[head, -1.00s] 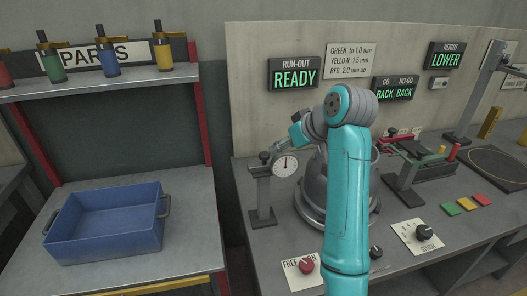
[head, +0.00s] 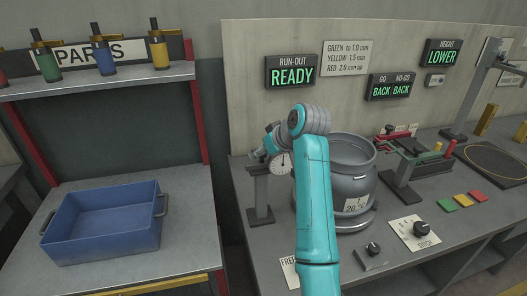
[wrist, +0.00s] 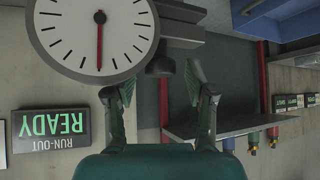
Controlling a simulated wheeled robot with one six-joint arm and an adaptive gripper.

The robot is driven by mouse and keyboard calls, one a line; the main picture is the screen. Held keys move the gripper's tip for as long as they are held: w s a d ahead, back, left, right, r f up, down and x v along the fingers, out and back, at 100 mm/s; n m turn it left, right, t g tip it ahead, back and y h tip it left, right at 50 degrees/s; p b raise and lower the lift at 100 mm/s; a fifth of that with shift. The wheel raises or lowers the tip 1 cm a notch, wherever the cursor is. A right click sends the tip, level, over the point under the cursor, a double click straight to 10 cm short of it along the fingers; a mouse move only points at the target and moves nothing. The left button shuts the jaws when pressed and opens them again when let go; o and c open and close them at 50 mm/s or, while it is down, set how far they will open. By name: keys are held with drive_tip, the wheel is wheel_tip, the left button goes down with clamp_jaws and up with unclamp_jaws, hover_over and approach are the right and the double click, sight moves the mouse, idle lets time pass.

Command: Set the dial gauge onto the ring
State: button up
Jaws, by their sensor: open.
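The dial gauge (head: 282,164), a round white dial with a dark rim, sits on the arm of a grey stand (head: 262,192) at the left of the bench. In the wrist view the dial (wrist: 95,30) is large and upside down, cut by the top edge. My gripper (wrist: 160,84) is open, its fingertips either side of and just short of a dark knob (wrist: 160,65) beside the dial. No contact shows. A grey metal vessel (head: 348,185) stands right of the gauge on a round base ring (head: 358,224), partly behind my arm.
A control panel with a black knob (head: 420,229) and colored blocks (head: 462,201) lie on the bench front. A red-handled fixture (head: 400,165) stands right of the vessel. A blue bin (head: 105,240) sits on a separate table at left. The run-out sign (head: 290,70) reads READY.

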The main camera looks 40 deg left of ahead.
clamp_jaws()
drive_tip(key=w+d, duration=0.2)
drive_tip(key=w, duration=0.1)
drive_tip(key=w+d, duration=0.3)
idle(0.4)
unclamp_jaws()
drive_tip(key=shift+w+d, duration=0.1)
drive_tip(key=v, duration=1.2)
